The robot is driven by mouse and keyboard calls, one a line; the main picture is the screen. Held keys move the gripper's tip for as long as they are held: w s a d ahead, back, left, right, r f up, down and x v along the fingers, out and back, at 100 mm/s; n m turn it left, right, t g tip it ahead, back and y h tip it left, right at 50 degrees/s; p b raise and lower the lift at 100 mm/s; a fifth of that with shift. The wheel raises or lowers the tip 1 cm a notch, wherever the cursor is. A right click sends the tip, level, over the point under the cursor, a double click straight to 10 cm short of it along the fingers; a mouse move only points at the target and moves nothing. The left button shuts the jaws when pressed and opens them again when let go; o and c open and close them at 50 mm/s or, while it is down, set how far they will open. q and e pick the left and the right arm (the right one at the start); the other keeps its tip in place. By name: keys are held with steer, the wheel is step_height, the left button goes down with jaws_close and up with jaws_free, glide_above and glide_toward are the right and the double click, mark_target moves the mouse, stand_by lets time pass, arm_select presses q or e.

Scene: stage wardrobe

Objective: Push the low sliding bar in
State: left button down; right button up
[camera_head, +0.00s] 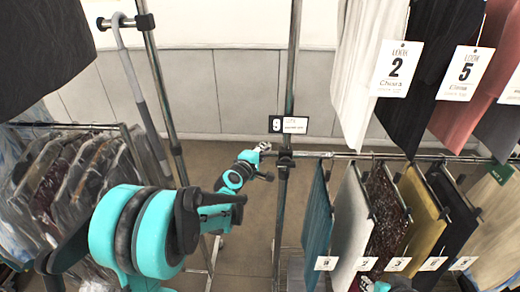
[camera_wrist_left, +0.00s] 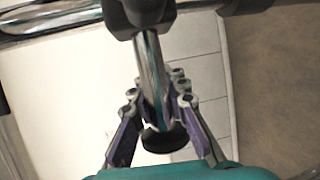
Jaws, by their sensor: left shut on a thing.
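The low sliding bar (camera_head: 341,155) is a metal rail passing through a black clamp (camera_head: 284,158) on an upright post. Its left end projects beyond the post. My left gripper (camera_head: 262,148) is shut on this projecting end, left of the post. In the left wrist view the bar end (camera_wrist_left: 151,72) with its black cap (camera_wrist_left: 162,140) lies between the purple-sided fingers of the gripper (camera_wrist_left: 158,112). Part of my right gripper (camera_head: 376,286) shows at the bottom edge among the numbered garments; its fingers cannot be made out.
Several numbered garments (camera_head: 318,215) hang from the low bar right of the post. Above them hang longer garments with number cards (camera_head: 397,68). A post (camera_head: 160,85) with a hooked cane stands left, beside a rack of bagged clothes (camera_head: 75,175). Floor shows between the posts.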

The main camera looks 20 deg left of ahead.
arm_select(q)
steer(key=c, duration=1.4)
jaws_free()
steer(key=shift+c, duration=0.2)
steer(key=v, duration=1.2)
steer(key=shift+c, duration=0.3)
